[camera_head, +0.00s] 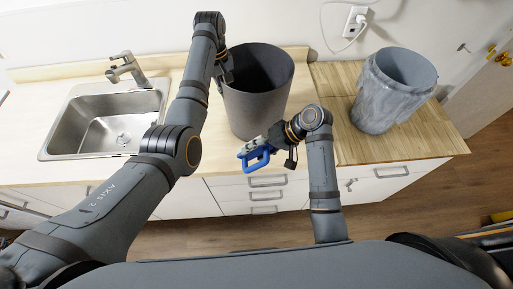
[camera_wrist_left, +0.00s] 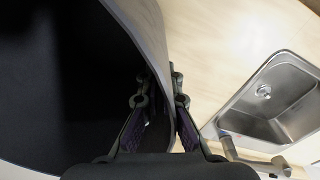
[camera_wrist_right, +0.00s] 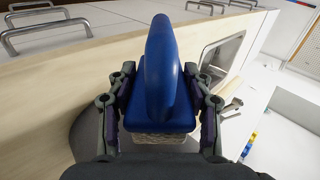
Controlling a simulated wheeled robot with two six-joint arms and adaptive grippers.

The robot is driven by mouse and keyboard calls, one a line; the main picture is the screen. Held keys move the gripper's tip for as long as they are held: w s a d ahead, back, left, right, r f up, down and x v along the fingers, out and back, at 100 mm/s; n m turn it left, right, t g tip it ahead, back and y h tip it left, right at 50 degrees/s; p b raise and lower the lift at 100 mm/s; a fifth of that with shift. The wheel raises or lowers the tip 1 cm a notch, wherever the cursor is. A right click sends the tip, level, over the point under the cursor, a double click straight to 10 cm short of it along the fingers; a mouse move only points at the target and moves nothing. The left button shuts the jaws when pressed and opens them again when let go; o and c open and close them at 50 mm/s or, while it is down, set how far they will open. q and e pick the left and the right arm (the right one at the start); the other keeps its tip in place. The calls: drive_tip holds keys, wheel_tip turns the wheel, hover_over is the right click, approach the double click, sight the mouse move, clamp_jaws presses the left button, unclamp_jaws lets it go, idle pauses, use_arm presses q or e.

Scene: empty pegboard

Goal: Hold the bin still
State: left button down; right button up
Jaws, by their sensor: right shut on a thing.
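A dark grey open bin (camera_head: 258,105) stands upright on the counter, between the sink and the wooden board. My left gripper (camera_head: 226,74) is at the left side of its rim. In the left wrist view the fingers (camera_wrist_left: 160,105) are on either side of the bin wall (camera_wrist_left: 150,30), one inside and one outside. I cannot tell whether both pads press on it. My right gripper (camera_head: 268,147) is in front of the bin, shut on a blue-handled scrub brush (camera_wrist_right: 158,90), whose pale bristles show in the right wrist view.
A second grey bin with a clear liner (camera_head: 395,92) stands on a wooden board (camera_head: 350,145) at the right. A steel sink (camera_head: 105,120) with a faucet (camera_head: 127,68) is at the left. A plugged-in cord (camera_head: 345,42) hangs at the wall. Drawers (camera_head: 265,195) lie below the counter.

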sight(221, 77)
use_arm(q)
drive_tip(key=c, duration=1.4)
unclamp_jaws()
drive_tip(key=shift+c, duration=0.2)
wheel_tip(221, 77, up, 8)
drive_tip(key=shift+s+a+f, duration=0.1)
drive_tip(key=shift+a+f, duration=0.05)
drive_tip(key=shift+f, duration=0.05)
